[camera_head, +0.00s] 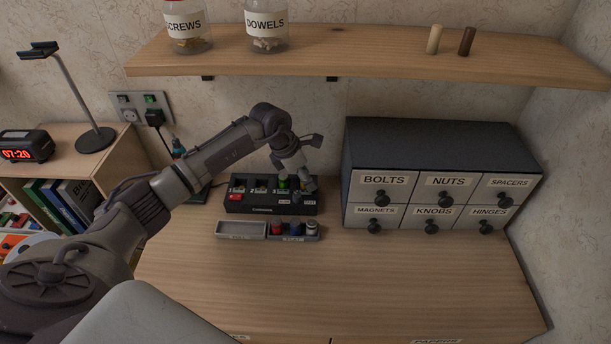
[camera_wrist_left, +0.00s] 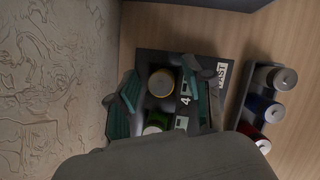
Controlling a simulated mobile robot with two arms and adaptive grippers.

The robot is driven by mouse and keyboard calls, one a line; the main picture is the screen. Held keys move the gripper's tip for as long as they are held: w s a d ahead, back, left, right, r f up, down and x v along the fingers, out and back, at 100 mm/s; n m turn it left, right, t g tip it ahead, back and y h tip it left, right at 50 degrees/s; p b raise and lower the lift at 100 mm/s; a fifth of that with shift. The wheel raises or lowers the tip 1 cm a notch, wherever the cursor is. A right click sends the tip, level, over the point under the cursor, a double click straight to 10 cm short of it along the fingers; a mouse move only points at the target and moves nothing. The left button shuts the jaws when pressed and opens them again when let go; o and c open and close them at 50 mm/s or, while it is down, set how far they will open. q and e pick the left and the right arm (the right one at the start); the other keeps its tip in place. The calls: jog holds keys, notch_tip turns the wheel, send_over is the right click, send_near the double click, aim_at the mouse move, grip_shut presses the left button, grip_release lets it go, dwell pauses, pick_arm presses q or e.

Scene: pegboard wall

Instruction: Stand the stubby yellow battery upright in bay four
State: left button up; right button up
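The black charger (camera_head: 238,207) stands at the back of the bench with numbered bays. In the left wrist view, the yellow battery (camera_wrist_left: 160,82) stands upright in the bay beside the number 4, seen from above. My left gripper (camera_head: 301,183) reaches down over the charger's right end. In the left wrist view its two fingers (camera_wrist_left: 162,92) are spread on either side of the yellow battery, with gaps visible. In the head view the gripper mostly hides this battery. A green battery (camera_head: 283,183) stands in bay three. My right gripper is out of view.
A grey tray (camera_head: 240,229) lies in front of the charger, its right part holding several batteries (camera_wrist_left: 262,109). A red battery (camera_head: 236,197) is at the charger's left end. A drawer cabinet (camera_head: 441,150) stands to the right. A shelf (camera_head: 350,55) hangs above. The front bench is clear.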

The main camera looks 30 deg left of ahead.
aim_at(296, 187)
pick_arm(q)
jog(key=shift+r, duration=0.1)
jog(key=shift+r+p, duration=0.35)
jog(key=shift+p, duration=0.1)
jog(key=b+v, duration=0.2)
jog(key=v, duration=0.4)
jog(key=shift+s+a, duration=0.1)
jog(key=shift+s+a+r, duration=0.1)
jog(key=shift+r, duration=0.45)
jog(key=shift+f, duration=0.1)
